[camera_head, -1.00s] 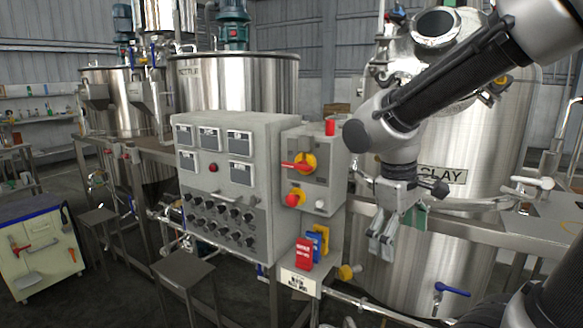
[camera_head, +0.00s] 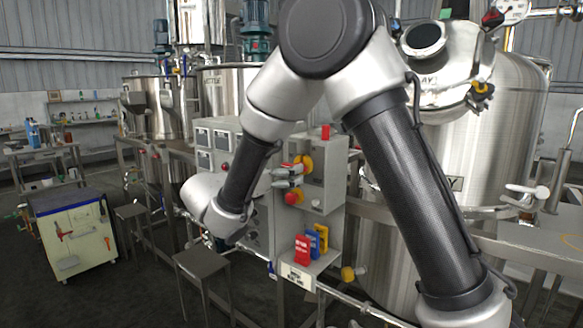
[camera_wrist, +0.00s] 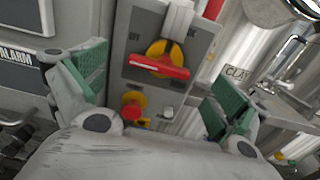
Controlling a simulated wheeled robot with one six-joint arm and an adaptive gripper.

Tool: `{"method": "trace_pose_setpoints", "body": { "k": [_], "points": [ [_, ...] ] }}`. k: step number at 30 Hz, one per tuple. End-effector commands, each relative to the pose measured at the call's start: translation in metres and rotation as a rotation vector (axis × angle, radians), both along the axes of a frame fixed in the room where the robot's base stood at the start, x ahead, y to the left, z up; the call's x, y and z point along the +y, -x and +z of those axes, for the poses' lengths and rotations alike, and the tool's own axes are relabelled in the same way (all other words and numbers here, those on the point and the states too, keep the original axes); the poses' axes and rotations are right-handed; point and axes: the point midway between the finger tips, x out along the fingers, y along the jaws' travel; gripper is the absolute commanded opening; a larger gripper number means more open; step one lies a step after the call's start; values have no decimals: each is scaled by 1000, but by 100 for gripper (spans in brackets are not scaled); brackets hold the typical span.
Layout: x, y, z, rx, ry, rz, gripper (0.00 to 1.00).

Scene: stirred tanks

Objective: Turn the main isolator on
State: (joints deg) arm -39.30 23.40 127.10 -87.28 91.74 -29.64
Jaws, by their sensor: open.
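The main isolator (camera_wrist: 172,66) is a red handle on a yellow disc, set on a grey box. In the wrist view the handle lies close to level, its right end slightly lower. In the head view only part of the isolator (camera_head: 306,163) shows, behind my gripper. My gripper (camera_head: 287,175) is open in front of the box. In the wrist view its green-padded fingers (camera_wrist: 158,82) stand apart on either side of the isolator, with nothing between them held. I cannot tell the exact gap to the handle.
A red button on a yellow base (camera_wrist: 132,107) sits below the isolator. A grey control panel (camera_head: 203,150) stands to the left. Red, blue and yellow tags (camera_head: 303,250) stand on a ledge below. A steel tank (camera_head: 500,120) stands to the right.

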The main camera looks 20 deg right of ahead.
Motion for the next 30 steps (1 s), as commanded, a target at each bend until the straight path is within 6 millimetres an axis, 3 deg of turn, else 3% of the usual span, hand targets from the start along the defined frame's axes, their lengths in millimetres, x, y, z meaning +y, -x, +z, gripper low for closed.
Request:
{"method": "trace_pose_setpoints", "body": {
  "k": [3,9,19,27,30],
  "points": [
    [-19,-12,0,0,-1,-5,98],
    [-38,-27,0,0,-3,-3,98],
    [-42,-30,0,-1,-4,-1,98],
    [-42,-30,0,-1,-4,-1,53],
    [-42,-30,0,-1,-4,-1,52]
  ]
}}
